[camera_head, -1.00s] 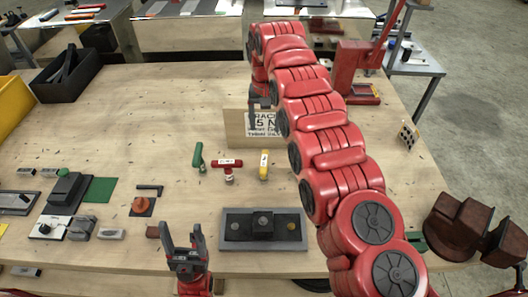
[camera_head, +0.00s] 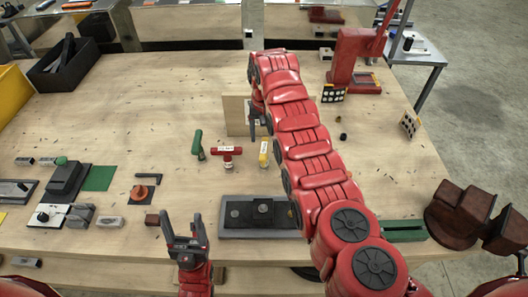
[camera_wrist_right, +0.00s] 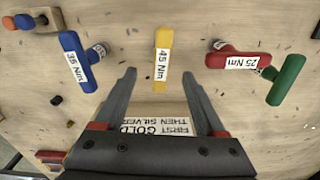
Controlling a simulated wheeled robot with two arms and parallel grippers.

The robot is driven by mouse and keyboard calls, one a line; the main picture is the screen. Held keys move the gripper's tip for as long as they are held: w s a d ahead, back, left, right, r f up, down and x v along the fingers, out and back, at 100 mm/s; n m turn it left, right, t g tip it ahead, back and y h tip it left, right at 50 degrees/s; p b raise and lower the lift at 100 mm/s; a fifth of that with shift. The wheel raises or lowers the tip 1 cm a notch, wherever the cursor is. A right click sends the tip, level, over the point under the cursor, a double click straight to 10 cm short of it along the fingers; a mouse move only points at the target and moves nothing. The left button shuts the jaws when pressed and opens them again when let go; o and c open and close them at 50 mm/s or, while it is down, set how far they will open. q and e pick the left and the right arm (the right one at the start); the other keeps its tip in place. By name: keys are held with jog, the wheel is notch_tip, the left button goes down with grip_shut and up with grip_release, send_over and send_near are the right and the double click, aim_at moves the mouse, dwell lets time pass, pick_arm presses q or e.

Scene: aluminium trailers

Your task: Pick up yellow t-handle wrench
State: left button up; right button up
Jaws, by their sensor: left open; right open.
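The yellow t-handle wrench (camera_head: 264,153) stands upright on the wooden workbench (camera_head: 120,118), just left of my right arm in the head view. In the right wrist view its yellow handle (camera_wrist_right: 163,52), labelled 45 Nm, lies beyond and between the open fingertips, not held. My right gripper (camera_wrist_right: 158,74) is open and empty; in the head view it (camera_head: 254,128) hangs behind and a little left of the yellow wrench, partly hidden by the arm. My left gripper (camera_head: 184,226) is open and empty near the bench's front edge.
A red wrench (camera_head: 227,151) and a green one (camera_head: 198,142) stand left of the yellow one. A blue wrench (camera_wrist_right: 77,62) shows in the wrist view. A sign block (camera_head: 233,115) stands behind. A grey fixture (camera_head: 250,231) lies in front; a red press (camera_head: 352,62) stands back right.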

aim_at(264, 148)
jog(key=shift+f, duration=0.35)
notch_tip(264, 148, down, 2)
jog(key=p, duration=0.2)
jog(key=shift+s+a+f+p, duration=0.1)
jog(key=shift+p, duration=0.25)
jog(key=shift+f, duration=0.8)
jog(key=shift+f+b, duration=0.45)
jog(key=shift+f, duration=0.4)
grip_shut()
